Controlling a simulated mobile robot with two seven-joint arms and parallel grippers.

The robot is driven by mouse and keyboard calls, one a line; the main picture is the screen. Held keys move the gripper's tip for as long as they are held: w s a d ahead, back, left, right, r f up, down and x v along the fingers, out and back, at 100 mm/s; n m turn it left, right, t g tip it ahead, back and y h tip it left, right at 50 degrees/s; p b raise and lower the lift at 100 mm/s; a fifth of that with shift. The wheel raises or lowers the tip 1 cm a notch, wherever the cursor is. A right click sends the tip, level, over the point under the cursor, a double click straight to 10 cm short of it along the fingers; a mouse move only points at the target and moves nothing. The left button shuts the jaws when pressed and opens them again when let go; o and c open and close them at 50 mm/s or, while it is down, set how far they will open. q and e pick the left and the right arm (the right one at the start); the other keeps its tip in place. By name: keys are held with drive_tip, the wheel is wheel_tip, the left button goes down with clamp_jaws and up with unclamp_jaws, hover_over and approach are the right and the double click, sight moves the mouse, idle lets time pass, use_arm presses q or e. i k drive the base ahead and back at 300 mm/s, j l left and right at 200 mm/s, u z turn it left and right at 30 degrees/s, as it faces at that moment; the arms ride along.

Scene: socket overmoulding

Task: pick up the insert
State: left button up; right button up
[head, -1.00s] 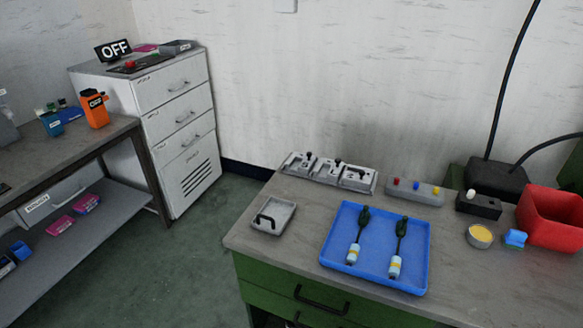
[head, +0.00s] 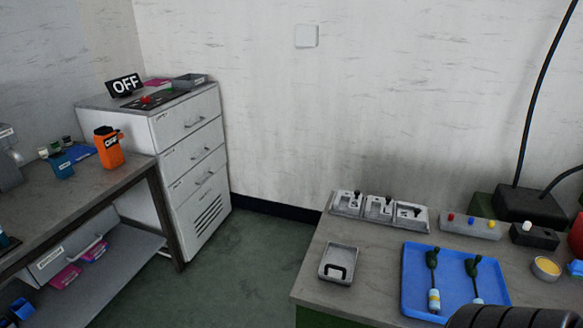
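No part is clearly marked as the insert. A blue tray (head: 414,268) on the right bench holds two slim parts, a left one (head: 433,284) and a right one (head: 473,270), each with a dark green top and a pale, yellow-banded lower end. The lower end of the right one is partly hidden by a dark ribbed shape at the bottom edge, perhaps part of my arm. Neither gripper is clearly visible.
A grey fixture block (head: 379,207), a button box (head: 470,226), a black switch box (head: 534,236) and a yellow-topped tin (head: 546,268) stand on the right bench. Left are a white drawer cabinet (head: 190,150) and a shelved bench (head: 80,190). Green floor lies between.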

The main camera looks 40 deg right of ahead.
sight(380, 209)
drive_tip(key=i+j+z, duration=0.1)
drive_tip(key=i, duration=0.3)
drive_tip(key=i+j+z, duration=0.15)
drive_tip(key=i, duration=0.2)
drive_tip(key=i+j+z, duration=0.1)
drive_tip(key=i, duration=0.3)
drive_tip(key=i+z, duration=0.25)
drive_tip(key=z, duration=0.2)
drive_tip(key=i+j+z, duration=0.1)
drive_tip(key=z, duration=0.35)
drive_tip(key=i+j+z, duration=0.2)
drive_tip(key=z, duration=0.2)
drive_tip(key=i+j+z, duration=0.1)
drive_tip(key=i+z, duration=0.25)
drive_tip(key=i+j+z, duration=0.15)
drive_tip(key=z, duration=0.25)
drive_tip(key=i+j+z, duration=0.2)
drive_tip(key=z, duration=0.15)
